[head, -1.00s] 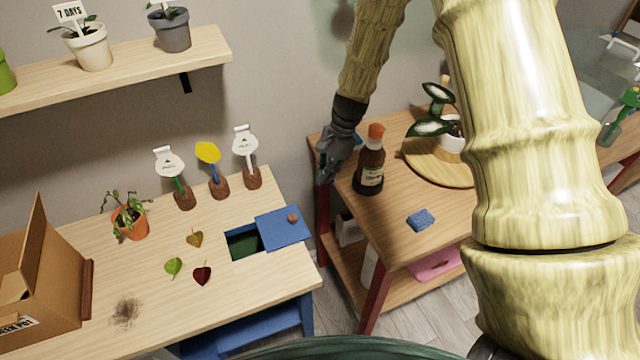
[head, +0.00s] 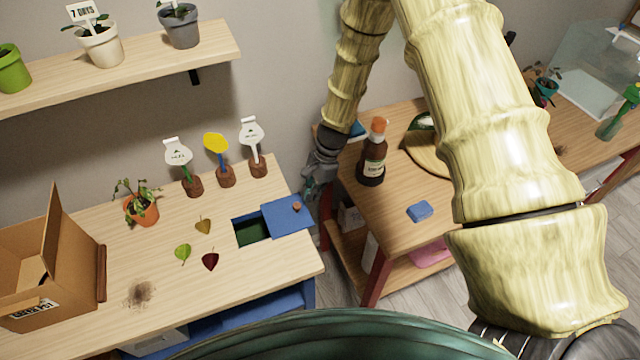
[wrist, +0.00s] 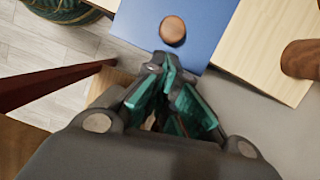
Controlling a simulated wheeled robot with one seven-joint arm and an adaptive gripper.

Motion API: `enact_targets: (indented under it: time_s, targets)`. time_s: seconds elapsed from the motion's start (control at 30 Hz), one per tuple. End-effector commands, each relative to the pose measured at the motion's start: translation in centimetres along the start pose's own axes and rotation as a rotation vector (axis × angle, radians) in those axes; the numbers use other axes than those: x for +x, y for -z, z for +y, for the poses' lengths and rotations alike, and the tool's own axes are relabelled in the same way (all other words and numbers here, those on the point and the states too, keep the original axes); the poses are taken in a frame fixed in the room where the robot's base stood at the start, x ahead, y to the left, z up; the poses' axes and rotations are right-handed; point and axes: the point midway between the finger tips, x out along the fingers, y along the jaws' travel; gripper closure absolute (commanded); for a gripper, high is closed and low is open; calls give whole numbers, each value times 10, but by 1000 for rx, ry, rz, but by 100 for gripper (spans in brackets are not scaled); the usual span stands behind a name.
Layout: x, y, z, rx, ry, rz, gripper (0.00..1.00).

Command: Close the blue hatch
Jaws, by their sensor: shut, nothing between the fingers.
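The blue hatch (head: 287,217) is a flat sliding panel with a round brown knob (head: 297,206) near its right end. It lies at the right end of the table, beside a dark rectangular opening (head: 251,231) that shows partly uncovered on its left. In the wrist view the blue panel (wrist: 203,25) and its brown knob (wrist: 173,30) are just beyond my fingertips. My gripper (head: 308,188) is just right of the table's edge, close to the knob. In the wrist view my gripper (wrist: 172,75) is shut and empty, apart from the knob.
The light wooden table (head: 100,265) holds several leaves, a potted plant (head: 141,208), plant markers (head: 225,172) and a cardboard box (head: 40,265). A brown bottle (head: 372,155) and blue sponge (head: 420,211) stand on the second table to the right, near my arm.

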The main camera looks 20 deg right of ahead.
Motion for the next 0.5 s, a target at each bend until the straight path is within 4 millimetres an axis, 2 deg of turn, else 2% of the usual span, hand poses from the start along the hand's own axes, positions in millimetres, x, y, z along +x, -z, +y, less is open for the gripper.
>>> enact_targets:
  time_s: [0.13, 0.5]
  targets:
    - [3, -6, 0, 0, -1, 0, 100]
    - [4, -8, 0, -1, -1, 0, 100]
